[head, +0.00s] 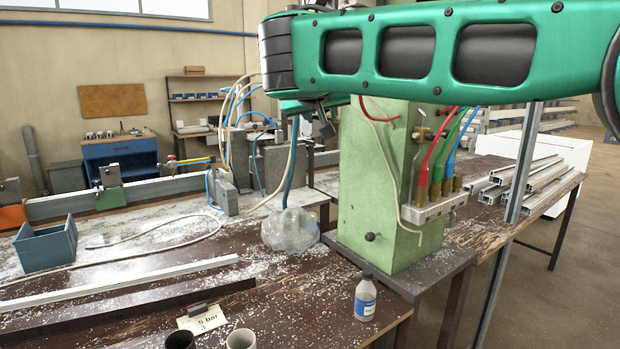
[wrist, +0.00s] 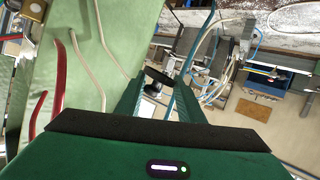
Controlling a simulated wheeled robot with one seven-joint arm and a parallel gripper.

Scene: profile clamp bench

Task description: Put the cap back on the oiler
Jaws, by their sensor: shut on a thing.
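My gripper (head: 318,112) is raised in front of the upper left of the green column, well above the bench. In the wrist view its two green fingers (wrist: 160,84) are shut on a small dark piece with a grey part (wrist: 157,76). It is probably the cap, but it is too small to be sure. A small grey bottle with a blue and white label (head: 365,300), perhaps the oiler, stands upright near the bench's front right edge. It is below and apart from my gripper.
The green column (head: 375,190) with hoses stands behind the bottle. A clear plastic bag (head: 290,230) lies left of it. A blue bin (head: 45,247) is farther left.

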